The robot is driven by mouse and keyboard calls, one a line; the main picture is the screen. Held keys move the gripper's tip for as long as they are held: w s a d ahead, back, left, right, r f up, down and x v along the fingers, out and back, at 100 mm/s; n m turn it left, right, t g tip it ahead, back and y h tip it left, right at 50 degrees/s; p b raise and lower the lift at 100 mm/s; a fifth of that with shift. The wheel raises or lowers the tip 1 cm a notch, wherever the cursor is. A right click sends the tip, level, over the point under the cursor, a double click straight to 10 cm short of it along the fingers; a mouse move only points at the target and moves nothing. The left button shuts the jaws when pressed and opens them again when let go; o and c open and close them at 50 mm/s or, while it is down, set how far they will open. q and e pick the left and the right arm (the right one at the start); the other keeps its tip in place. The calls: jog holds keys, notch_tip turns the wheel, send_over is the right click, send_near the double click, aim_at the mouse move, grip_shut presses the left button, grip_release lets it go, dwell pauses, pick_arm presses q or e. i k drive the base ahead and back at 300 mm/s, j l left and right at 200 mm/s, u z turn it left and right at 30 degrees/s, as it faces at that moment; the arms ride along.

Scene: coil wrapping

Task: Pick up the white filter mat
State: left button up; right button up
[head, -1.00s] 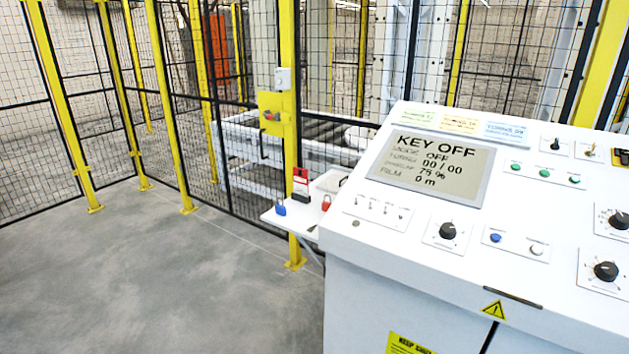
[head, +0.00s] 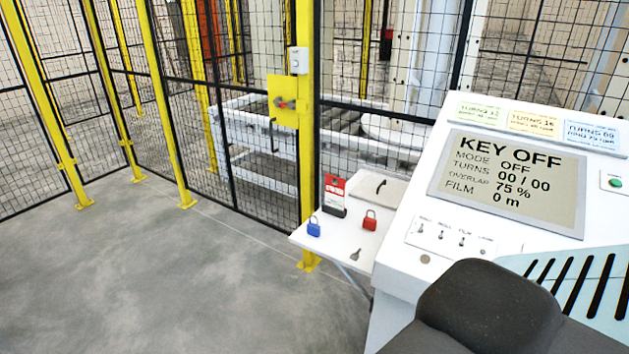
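No white filter mat can be made out in the head view. Neither of my grippers is in view. A dark rounded shape and a pale slotted panel fill the lower right and hide part of the control console (head: 420,255); I cannot tell what they are. The console screen (head: 510,178) reads KEY OFF, mode OFF, turns 00 / 00, overlap 75 %, film 0 m.
A small white shelf (head: 340,240) beside the console bears a blue padlock (head: 314,227), a red padlock (head: 370,221), a red-and-white tag (head: 334,196) and a key (head: 355,255). A yellow-posted mesh fence (head: 308,120) stands behind. The grey floor (head: 170,280) at left is clear.

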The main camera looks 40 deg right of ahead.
aim_at(380, 191)
jog(key=i+j, duration=0.15)
jog(key=i, duration=0.45)
jog(key=i+j, duration=0.1)
jog(key=i, duration=0.55)
jog(key=i+z, duration=0.2)
jog(key=z, duration=0.25)
jog(key=i+j+z, duration=0.1)
jog(key=z, duration=0.35)
jog(key=i+j+z, duration=0.15)
jog(key=z, duration=0.3)
jog(key=i+j+z, duration=0.1)
jog(key=z, duration=0.35)
jog(key=i+j+z, duration=0.15)
jog(key=z, duration=0.3)
jog(key=i+j+z, duration=0.15)
jog(key=z, duration=0.3)
jog(key=i+j+z, duration=0.1)
jog(key=z, duration=0.3)
jog(key=j+z, duration=0.5)
jog(key=z, duration=0.3)
jog(key=j+z, duration=0.7)
jog(key=i+j, duration=0.05)
jog(key=j, duration=0.05)
